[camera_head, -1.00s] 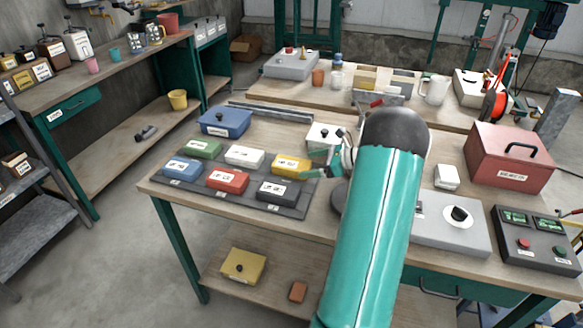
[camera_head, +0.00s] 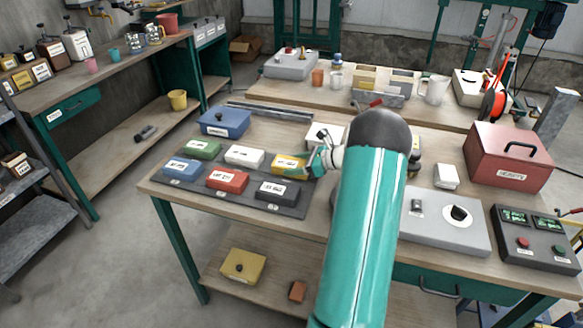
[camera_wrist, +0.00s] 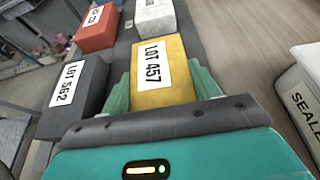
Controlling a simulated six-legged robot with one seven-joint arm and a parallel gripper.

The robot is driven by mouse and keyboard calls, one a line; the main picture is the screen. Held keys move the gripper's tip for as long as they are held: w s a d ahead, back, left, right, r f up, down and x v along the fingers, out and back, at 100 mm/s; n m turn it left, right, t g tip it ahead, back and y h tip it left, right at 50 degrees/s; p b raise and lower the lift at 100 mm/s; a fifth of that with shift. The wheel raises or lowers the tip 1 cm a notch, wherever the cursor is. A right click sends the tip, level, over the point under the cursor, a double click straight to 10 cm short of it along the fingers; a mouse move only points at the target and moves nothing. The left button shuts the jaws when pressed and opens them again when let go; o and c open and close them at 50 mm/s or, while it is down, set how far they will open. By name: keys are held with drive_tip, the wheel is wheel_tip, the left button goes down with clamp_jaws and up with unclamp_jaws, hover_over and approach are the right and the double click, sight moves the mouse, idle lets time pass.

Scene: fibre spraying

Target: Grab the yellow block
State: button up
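The yellow block (camera_head: 286,161) lies on the dark mat (camera_head: 222,201) on the near workbench, at the back right of a group of blocks. In the wrist view the yellow block (camera_wrist: 158,68) bears a white label, LOT 457. My gripper (camera_head: 303,168) is at the block's right end in the head view. In the wrist view my gripper's green fingers (camera_wrist: 160,88) stand apart, one on each side of the block's near part. Whether they touch its sides I cannot tell.
Neighbouring blocks are the white (camera_head: 245,156), black (camera_head: 277,192), red (camera_head: 228,180), green (camera_head: 200,149) and blue (camera_head: 182,169) ones. The black block (camera_wrist: 75,97) is close at left in the wrist view. A white box (camera_wrist: 300,95) stands at right.

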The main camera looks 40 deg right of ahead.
drive_tip(key=c, duration=0.3)
drive_tip(key=shift+c, duration=0.2)
drive_tip(key=shift+r, duration=0.2)
